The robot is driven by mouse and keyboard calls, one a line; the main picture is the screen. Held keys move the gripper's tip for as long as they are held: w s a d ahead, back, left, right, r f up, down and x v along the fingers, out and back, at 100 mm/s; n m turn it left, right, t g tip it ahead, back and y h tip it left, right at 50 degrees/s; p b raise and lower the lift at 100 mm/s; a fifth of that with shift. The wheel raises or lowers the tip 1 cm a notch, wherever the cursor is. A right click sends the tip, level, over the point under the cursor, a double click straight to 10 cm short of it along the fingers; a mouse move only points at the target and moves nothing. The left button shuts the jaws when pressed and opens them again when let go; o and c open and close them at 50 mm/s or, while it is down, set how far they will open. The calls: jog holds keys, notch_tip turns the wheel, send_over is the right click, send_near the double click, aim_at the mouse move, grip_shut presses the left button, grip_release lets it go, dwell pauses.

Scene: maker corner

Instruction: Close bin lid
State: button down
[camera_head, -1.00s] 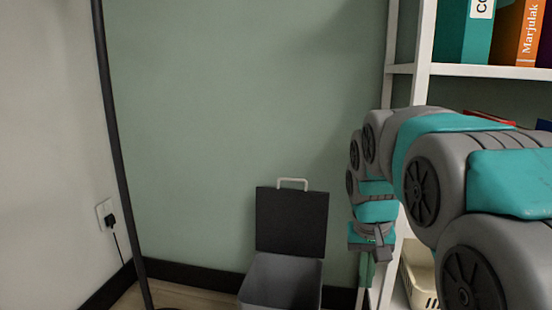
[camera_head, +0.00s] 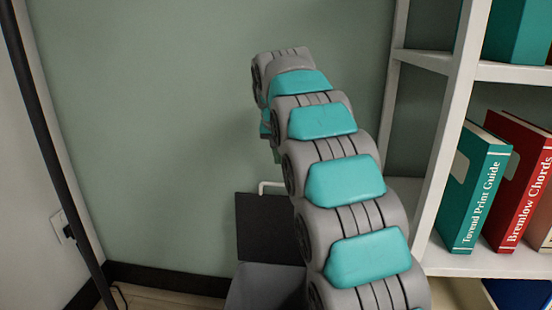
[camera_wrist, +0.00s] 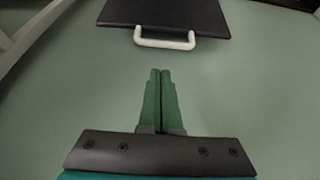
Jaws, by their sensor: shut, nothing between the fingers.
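The bin (camera_head: 262,287) is grey and stands on the floor against the green wall, partly hidden behind my arm. Its dark lid (camera_head: 262,228) stands upright, open, at the back of the bin. A white handle (camera_head: 270,185) is on the lid's top edge, partly covered by my arm. In the wrist view the dark lid (camera_wrist: 165,14) is at the top, with its white handle (camera_wrist: 165,41) facing my gripper (camera_wrist: 160,72). My gripper's green fingers are together and empty, apart from the handle.
A white shelf (camera_head: 450,140) with books (camera_head: 478,185) stands at the right, close to my arm. A dark pole (camera_head: 52,150) rises at the left, before a wall socket (camera_head: 61,226). The green wall is right behind the bin. Some floor shows left of the bin.

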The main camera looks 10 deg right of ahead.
jog(key=x, duration=0.8)
jog(key=shift+w+d+f, duration=0.1)
jog(key=shift+f, duration=0.25)
